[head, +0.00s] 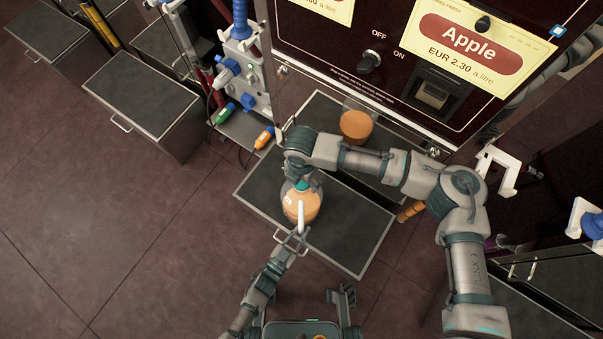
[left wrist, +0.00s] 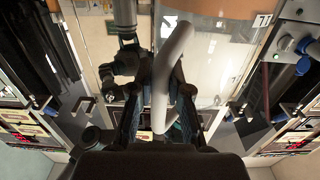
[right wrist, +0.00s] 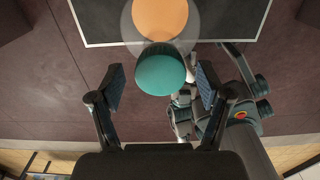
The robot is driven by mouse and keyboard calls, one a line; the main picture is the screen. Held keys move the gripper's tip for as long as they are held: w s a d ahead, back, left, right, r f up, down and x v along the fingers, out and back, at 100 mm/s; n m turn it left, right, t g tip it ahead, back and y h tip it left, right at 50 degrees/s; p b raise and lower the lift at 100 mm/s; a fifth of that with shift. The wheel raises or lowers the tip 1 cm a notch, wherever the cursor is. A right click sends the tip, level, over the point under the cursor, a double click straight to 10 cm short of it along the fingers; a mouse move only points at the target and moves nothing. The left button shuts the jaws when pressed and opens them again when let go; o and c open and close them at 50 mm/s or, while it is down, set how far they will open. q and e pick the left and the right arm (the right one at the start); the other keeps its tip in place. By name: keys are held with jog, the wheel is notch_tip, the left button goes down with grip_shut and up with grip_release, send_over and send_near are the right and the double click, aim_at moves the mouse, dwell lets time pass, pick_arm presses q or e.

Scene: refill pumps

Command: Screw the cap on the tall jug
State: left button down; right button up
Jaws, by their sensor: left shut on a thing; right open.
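The tall jug (head: 301,208) is clear, holds orange juice and has a white handle. It stands on the grey-topped drawer in front of the machine. My left gripper (head: 293,236) is shut on the jug's handle (left wrist: 168,75), which shows between its fingers in the left wrist view. The teal cap (right wrist: 161,69) sits at the jug's top; whether it is seated on the thread is hidden. My right gripper (right wrist: 158,87) is open above the jug, with its fingers on either side of the cap and a gap to each. In the head view my right wrist partly covers the cap (head: 302,184).
A second container of orange juice (head: 356,124) stands in the machine's recess behind the drawer top (head: 350,228). Another drawer unit (head: 140,95) stands left. The floor at left is clear.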

jog(key=c, duration=1.3)
jog(key=shift+o, duration=0.2)
jog(key=m, duration=0.9)
jog(key=shift+f+m, duration=0.1)
jog(key=shift+m, duration=0.2)
jog(key=m, duration=0.5)
jog(key=shift+s+a, duration=0.1)
jog(key=m, duration=0.3)
jog(key=shift+m, duration=0.3)
jog(key=o, duration=1.3)
